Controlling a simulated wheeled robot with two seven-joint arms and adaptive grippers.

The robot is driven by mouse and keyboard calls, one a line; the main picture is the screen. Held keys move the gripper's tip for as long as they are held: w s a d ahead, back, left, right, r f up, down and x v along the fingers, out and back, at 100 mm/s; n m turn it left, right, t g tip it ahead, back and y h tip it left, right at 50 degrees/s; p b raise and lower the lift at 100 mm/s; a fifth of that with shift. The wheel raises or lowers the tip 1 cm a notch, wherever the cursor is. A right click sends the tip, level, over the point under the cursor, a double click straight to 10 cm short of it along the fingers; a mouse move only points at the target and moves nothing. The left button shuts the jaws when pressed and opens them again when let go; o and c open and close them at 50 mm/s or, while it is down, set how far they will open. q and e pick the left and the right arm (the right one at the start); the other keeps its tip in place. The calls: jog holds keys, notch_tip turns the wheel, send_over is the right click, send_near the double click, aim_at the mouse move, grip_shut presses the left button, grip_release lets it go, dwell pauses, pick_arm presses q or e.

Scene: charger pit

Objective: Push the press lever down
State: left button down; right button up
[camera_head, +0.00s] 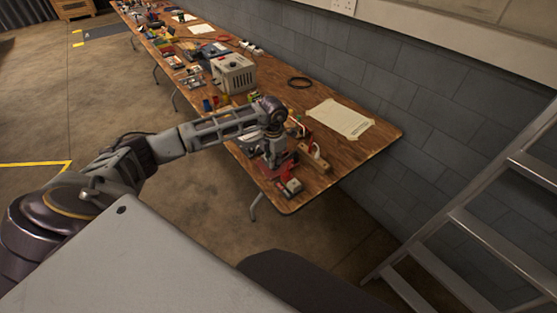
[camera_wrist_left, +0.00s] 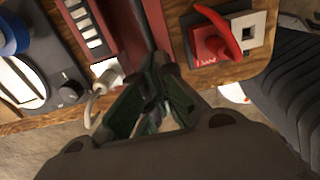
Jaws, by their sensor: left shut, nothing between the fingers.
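In the head view a small red device (camera_head: 289,188) sits at the table's near end; I cannot tell for sure which part is the press lever. My left gripper (camera_wrist_left: 165,105) is shut and empty, with its fingers beside a long dark red part and apart from the curved lever. In the head view this gripper (camera_head: 275,160) points down over the table's near end, partly hidden among the devices.
The wooden table (camera_head: 375,135) runs along a grey block wall. A paper sheet (camera_head: 340,119), a black ring (camera_head: 300,82) and a grey box (camera_head: 233,73) lie farther back. A white plug (camera_wrist_left: 105,73) with a cable is left of the fingers. A metal ladder (camera_head: 470,215) stands at right.

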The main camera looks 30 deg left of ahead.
pick_arm(q)
jog(key=shift+s+f+b, duration=0.1)
jog(key=shift+f+b, duration=0.4)
jog(key=shift+f, duration=0.35)
jog(key=shift+r, duration=0.15)
dwell(0.3)
jog(key=shift+r+p, duration=1)
jog(key=shift+r, duration=0.5)
jog(key=shift+r+p, duration=1.5)
jog(key=shift+r, duration=1.15)
